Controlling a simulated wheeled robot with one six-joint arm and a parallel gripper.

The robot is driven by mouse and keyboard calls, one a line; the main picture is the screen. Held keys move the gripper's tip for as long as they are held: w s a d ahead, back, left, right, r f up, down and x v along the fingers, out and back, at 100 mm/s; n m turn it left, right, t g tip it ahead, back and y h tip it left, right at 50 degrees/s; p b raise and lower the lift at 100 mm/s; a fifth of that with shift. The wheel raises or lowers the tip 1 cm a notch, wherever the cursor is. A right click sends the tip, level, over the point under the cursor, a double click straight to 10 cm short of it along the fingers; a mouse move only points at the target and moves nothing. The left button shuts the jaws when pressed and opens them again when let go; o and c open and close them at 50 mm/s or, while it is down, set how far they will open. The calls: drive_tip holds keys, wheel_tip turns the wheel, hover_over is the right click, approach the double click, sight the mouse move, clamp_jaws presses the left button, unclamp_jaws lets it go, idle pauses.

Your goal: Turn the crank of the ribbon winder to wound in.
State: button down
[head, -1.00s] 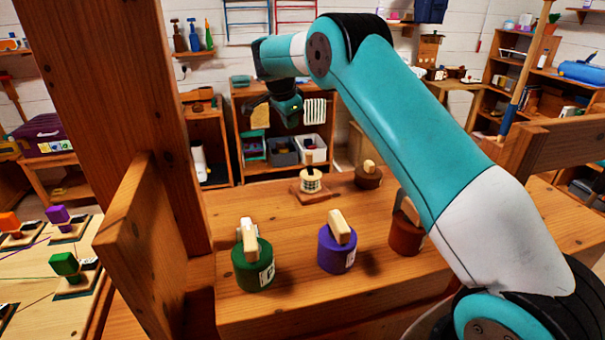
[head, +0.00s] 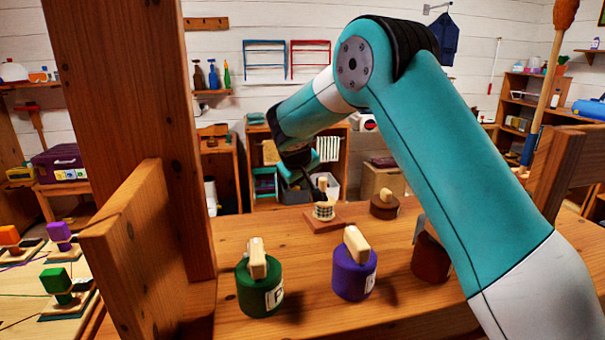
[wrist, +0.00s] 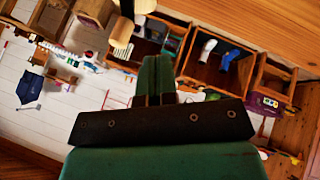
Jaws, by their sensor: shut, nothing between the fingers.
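The ribbon winder (head: 323,212) stands on a small wooden base at the back of the wooden bench in the head view. It has a pale, dark-banded spool and a wooden crank knob (head: 323,184) on top. In the wrist view a wooden knob (wrist: 122,31), likely the crank's, shows at the top. My gripper (head: 318,193) is beside the knob at the winder's top; I cannot tell whether it touches. Its green fingers show together in the wrist view (wrist: 156,62), shut and empty, a little apart from the knob in that picture.
Green (head: 259,287), purple (head: 354,272) and brown (head: 430,258) canisters with wooden handles stand along the front of the bench. A darker brown one (head: 384,207) is right of the winder. A wooden post (head: 125,120) and board (head: 140,245) rise at left.

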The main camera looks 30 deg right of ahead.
drive_tip(key=w+d+f, duration=0.2)
drive_tip(key=d+f, duration=0.1)
drive_tip(key=d, duration=0.2)
drive_tip(key=shift+w+d+f+p, duration=0.3)
drive_tip(key=shift+w+p, duration=0.1)
drive_tip(key=shift+p, duration=0.05)
drive_tip(key=shift+a, duration=0.1)
drive_tip(key=shift+w+p, duration=0.1)
drive_tip(key=shift+p, duration=0.2)
